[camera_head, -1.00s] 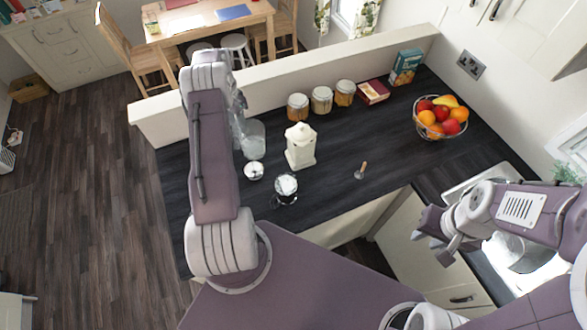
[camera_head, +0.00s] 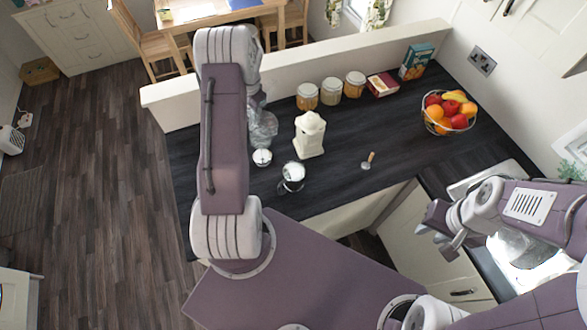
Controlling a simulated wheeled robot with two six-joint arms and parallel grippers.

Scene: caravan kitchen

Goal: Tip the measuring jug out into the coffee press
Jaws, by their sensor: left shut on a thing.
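A clear vessel, seemingly the measuring jug (camera_head: 264,132), shows at the counter's left part, just right of my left arm. My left gripper (camera_head: 257,102) is mostly hidden behind that arm. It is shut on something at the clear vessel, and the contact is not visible. A glass vessel with a metal frame and dark handle, seemingly the coffee press (camera_head: 292,178), stands upright near the counter's front edge, with something white at its top. My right gripper (camera_head: 433,228) is empty near the sink, away from both vessels; its jaw opening is unclear.
A small white-topped pot (camera_head: 262,158) stands between the two vessels. A cream canister (camera_head: 310,137) stands behind the press. A wooden-handled tool (camera_head: 368,161), jars (camera_head: 331,92) and a fruit bowl (camera_head: 448,113) are further right. The counter's middle (camera_head: 350,130) is clear.

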